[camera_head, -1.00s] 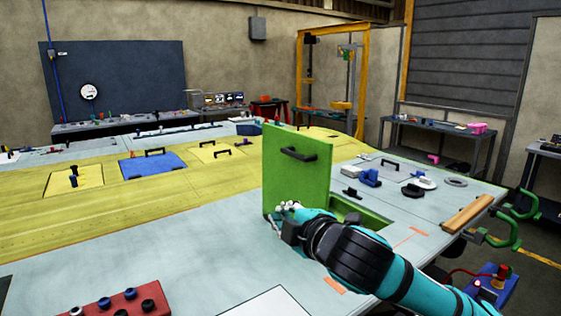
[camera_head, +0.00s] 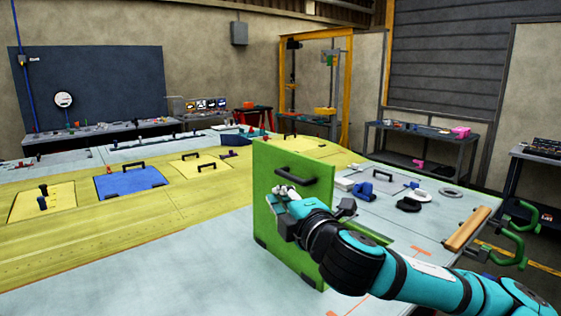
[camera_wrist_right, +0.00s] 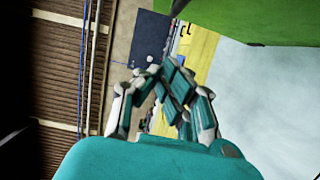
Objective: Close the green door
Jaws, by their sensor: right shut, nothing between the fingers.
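The green door (camera_head: 283,222) stands upright, open on the wing jig's table, with a black handle (camera_head: 296,165) near its top. In the right wrist view the door's green face (camera_wrist_right: 250,18) fills the upper right, beside the shut fingers (camera_wrist_right: 165,75). The opening behind the door is mostly hidden by the door and my right arm. My left gripper is not in view.
A blue panel (camera_head: 129,183) and yellow panels (camera_head: 200,167) with handles lie to the left. Loose parts, including a black part (camera_head: 408,204), lie on the table behind my arm. Green clamps (camera_head: 513,240) and a wooden bar (camera_head: 467,228) sit at the right edge. The near left surface is clear.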

